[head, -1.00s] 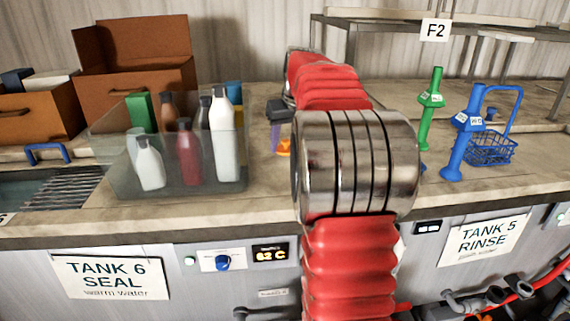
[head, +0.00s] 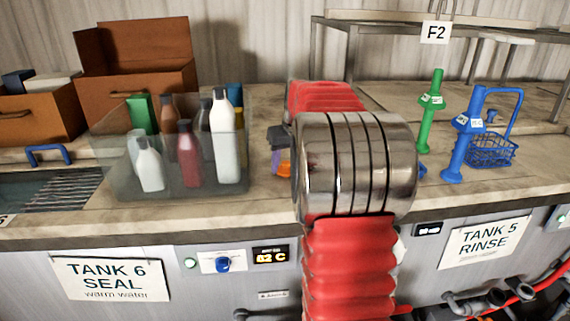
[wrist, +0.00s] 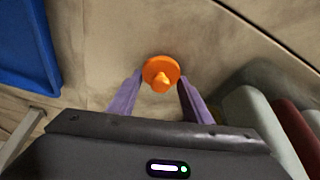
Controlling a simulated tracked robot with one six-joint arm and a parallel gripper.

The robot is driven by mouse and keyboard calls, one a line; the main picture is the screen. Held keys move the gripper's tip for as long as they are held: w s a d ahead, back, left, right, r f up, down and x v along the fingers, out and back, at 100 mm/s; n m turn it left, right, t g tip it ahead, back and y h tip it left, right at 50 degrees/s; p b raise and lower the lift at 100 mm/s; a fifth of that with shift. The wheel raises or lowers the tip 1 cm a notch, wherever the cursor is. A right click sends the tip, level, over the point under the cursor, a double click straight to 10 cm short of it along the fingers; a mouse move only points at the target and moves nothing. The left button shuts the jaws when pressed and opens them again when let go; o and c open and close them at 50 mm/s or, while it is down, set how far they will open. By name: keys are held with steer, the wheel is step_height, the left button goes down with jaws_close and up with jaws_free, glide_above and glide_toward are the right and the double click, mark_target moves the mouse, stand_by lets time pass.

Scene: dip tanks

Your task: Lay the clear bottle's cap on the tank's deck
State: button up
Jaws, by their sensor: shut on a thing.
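The orange cap (wrist: 161,72) is round with a pointed knob and sits between the purple fingertips of my gripper (wrist: 160,80) in the wrist view. My gripper is shut on it. In the head view my gripper (head: 279,160) points down beside the bottle bin, partly hidden by my arm, with a bit of the orange cap (head: 284,167) showing. The beige tank deck (head: 240,208) lies beneath; I cannot tell whether the cap touches it. I cannot make out a clear bottle without its cap.
A see-through bin (head: 112,180) of several bottles stands just left of my gripper in the head view. Green (head: 430,110) and blue (head: 465,135) tools and a blue wire basket (head: 490,150) stand at the right. A blue tray (wrist: 25,50) shows in the wrist view.

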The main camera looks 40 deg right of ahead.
steer(key=o, duration=1)
steer(key=v, duration=1.2)
stand_by(0.5)
